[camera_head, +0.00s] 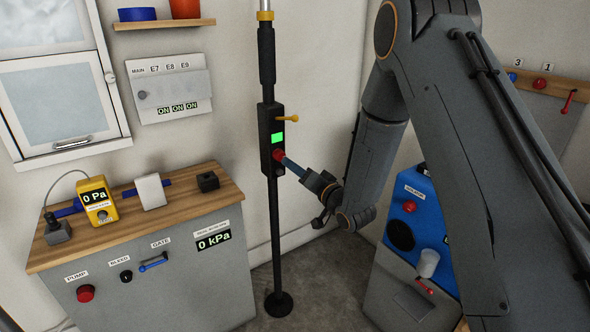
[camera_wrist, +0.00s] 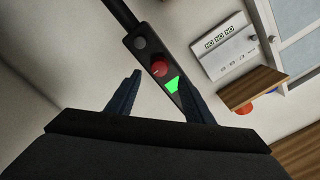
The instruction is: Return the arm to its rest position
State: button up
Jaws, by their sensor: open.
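My gripper (camera_head: 283,160) is at the end of my arm, which reaches from the right of the head view towards the black pole unit. Its fingertips are close to a red button (camera_head: 278,155) on that unit (camera_head: 266,112), below a lit green display (camera_head: 277,137). In the wrist view, my gripper (camera_wrist: 165,95) has its two blue fingers spread apart with nothing held between them. The red button (camera_wrist: 160,66) and the green display (camera_wrist: 173,86) show between and beyond the fingers. I cannot tell whether a finger touches the button.
A wooden-topped cabinet (camera_head: 215,193) with a yellow gauge (camera_head: 97,201) stands at left. A switch panel (camera_head: 170,90) and a shelf (camera_head: 160,24) are on the wall. A blue-topped machine (camera_head: 420,195) stands at right, partly behind my arm. Floor shows between the cabinet and the machine.

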jog(key=s+d+f+g+h, duration=0.2)
jog(key=s+d+g+h, duration=0.55)
jog(key=d, duration=0.65)
jog(key=s+d+n+g+h, duration=0.1)
jog(key=s+d+g, duration=0.1)
jog(key=s, duration=1.3)
jog(key=s+d+r+n+g+h, duration=0.1)
jog(key=s+d+g, duration=0.2)
jog(key=s, duration=1.2)
jog(key=shift+s+d+g, duration=0.2)
jog(key=shift+s+g, duration=0.2)
jog(key=shift+g, duration=0.85)
jog(key=shift+h, duration=0.25)
